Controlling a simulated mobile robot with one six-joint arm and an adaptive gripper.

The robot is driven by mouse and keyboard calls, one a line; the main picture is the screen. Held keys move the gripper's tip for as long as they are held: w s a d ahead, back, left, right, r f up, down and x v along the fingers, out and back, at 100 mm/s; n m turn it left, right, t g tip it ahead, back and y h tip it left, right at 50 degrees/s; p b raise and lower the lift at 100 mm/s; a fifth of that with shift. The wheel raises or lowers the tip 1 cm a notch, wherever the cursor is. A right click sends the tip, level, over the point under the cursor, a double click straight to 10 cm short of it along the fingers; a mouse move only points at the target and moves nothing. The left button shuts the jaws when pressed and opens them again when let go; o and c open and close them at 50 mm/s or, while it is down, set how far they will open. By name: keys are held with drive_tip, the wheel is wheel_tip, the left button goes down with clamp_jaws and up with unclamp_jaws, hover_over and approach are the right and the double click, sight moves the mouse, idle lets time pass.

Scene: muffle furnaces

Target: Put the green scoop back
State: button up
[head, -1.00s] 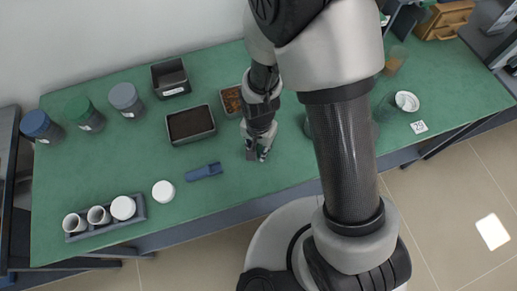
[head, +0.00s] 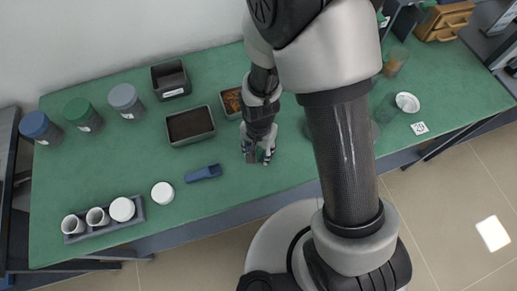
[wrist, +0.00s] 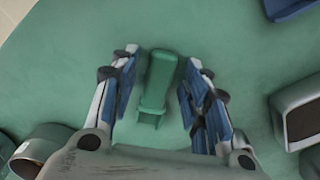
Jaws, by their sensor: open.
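The green scoop (wrist: 158,82) lies on the green table, seen in the wrist view between the two open fingers of my gripper (wrist: 158,90). A gap shows on each side of the scoop, so the fingers do not appear to touch it. In the head view my gripper (head: 258,157) points down near the table's front half, right of the blue scoop (head: 203,173). The green scoop cannot be made out in the head view, where my gripper and arm cover that area.
A dark-filled tray (head: 190,126), an empty dark tray (head: 171,80) and a brown-filled tray (head: 231,102) stand behind. Blue (head: 40,127), green (head: 83,114) and grey (head: 126,100) lidded jars are at back left. A cup rack (head: 105,226) and white lid (head: 163,192) are front left.

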wheel_tip(320, 180, up, 13)
drive_tip(key=p, duration=0.5)
drive_tip(key=shift+f, duration=0.2)
wheel_tip(320, 180, up, 7)
drive_tip(key=n+t, duration=0.1)
hover_over(259, 152)
drive_tip(key=d, duration=0.3)
drive_tip(key=s+d+r+n+t, duration=0.1)
drive_tip(key=s+d+r, duration=0.3)
drive_tip(key=r, duration=0.4)
drive_tip(key=s+d+r+n+t, duration=0.2)
drive_tip(key=s+d+r+n, duration=0.1)
drive_tip(key=s+d+r, duration=0.2)
wheel_tip(259, 152, up, 4)
drive_tip(key=shift+s+f+n+t, duration=0.15)
drive_tip(key=shift+s+n+t, duration=0.2)
drive_tip(key=shift+s, duration=0.7)
drive_tip(key=shift+d, duration=0.2)
